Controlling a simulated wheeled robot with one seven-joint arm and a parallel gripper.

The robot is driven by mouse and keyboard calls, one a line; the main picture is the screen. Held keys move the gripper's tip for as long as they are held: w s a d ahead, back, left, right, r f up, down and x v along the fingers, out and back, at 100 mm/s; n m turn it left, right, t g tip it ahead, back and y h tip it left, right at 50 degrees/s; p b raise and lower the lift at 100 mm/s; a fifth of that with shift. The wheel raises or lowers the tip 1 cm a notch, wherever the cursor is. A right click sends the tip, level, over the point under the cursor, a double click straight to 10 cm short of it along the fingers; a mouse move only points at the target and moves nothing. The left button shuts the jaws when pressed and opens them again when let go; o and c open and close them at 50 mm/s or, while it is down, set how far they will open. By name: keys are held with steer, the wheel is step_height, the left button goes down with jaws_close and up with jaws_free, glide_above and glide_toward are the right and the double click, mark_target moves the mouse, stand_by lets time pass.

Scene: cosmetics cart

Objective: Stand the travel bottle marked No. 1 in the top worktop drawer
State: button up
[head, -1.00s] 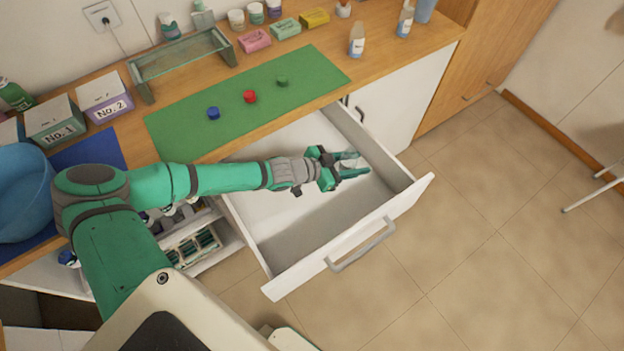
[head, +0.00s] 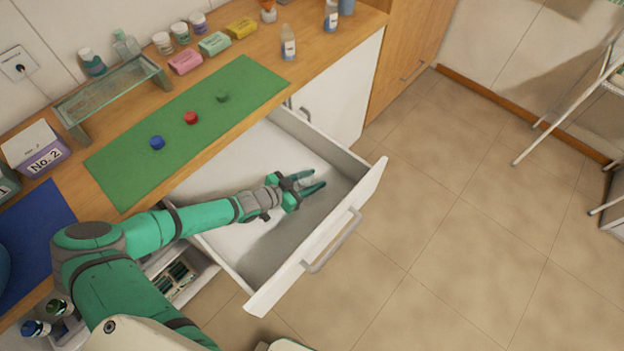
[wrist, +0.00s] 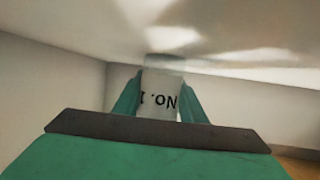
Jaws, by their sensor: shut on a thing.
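The drawer (head: 340,222) under the worktop is pulled out, with a white front and a bare pale floor. My gripper (head: 316,180) is inside the drawer's outline, toward its right part. In the wrist view, my gripper (wrist: 160,108) is shut on the travel bottle marked No. 1 (wrist: 160,88), a pale bottle whose label shows upside down between the two green fingers. In the head view the bottle is hardly distinguishable between the fingers. I cannot tell whether its base touches the drawer floor.
The drawer walls surround my gripper, with free floor to its left. On the worktop are a green mat (head: 190,130) with blue, red and green caps, a glass shelf (head: 115,90), soap boxes and several bottles. A No. 2 box (head: 38,150) stands at left.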

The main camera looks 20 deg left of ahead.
steer(key=o, duration=1.1)
steer(key=v, duration=1.2)
